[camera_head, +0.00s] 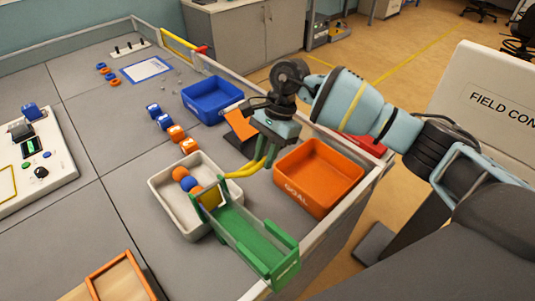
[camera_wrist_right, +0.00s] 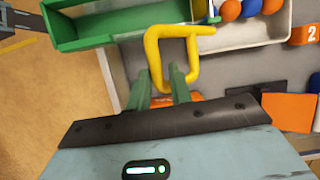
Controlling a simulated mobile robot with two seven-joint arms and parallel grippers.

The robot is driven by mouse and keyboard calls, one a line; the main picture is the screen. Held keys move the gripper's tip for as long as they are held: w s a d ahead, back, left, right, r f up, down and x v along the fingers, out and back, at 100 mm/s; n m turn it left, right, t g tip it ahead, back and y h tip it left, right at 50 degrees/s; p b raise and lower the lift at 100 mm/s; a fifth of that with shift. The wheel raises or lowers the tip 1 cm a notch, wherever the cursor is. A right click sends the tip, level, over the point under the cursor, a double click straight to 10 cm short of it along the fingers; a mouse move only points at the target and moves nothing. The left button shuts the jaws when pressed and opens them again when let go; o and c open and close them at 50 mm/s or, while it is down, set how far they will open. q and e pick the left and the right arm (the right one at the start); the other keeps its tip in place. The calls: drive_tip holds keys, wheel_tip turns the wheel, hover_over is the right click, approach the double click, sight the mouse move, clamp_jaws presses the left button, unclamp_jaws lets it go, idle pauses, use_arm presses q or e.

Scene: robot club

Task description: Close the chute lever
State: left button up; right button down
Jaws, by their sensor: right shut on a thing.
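The green chute (camera_head: 240,238) is at the near right of the table, its upper end over the white tray. A yellow panel (camera_head: 210,199) stands at that end. The yellow lever (camera_head: 240,172) reaches from the chute end toward the orange bin. My right gripper (camera_head: 263,158) is shut on the lever's bar from above. In the right wrist view, the lever (camera_wrist_right: 152,55) is a bent yellow loop by the gripper's green fingers (camera_wrist_right: 160,88), and the chute (camera_wrist_right: 90,28) lies at upper left. My left gripper is not in view.
The white tray (camera_head: 168,212) holds orange and blue balls. An orange GOAL bin (camera_head: 318,178) stands right of the gripper, with a blue bin (camera_head: 210,100) behind. Orange and blue cubes (camera_head: 176,133) line the middle. A control panel (camera_head: 38,165) is at left; grey table is clear between.

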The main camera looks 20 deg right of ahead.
drive_tip(key=shift+w+a+r+t, duration=0.15)
drive_tip(key=shift+w+r+t, duration=0.2)
drive_tip(key=shift+w, duration=0.25)
drive_tip(key=c, duration=1.5)
unclamp_jaws()
drive_tip(key=shift+w+a, duration=0.1)
drive_tip(key=shift+w, duration=0.1)
drive_tip(key=shift+o, duration=0.5)
drive_tip(key=shift+w+f, duration=0.2)
drive_tip(key=shift+w, duration=0.05)
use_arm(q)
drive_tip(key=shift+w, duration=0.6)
use_arm(e)
drive_tip(key=shift+s+r, duration=0.1)
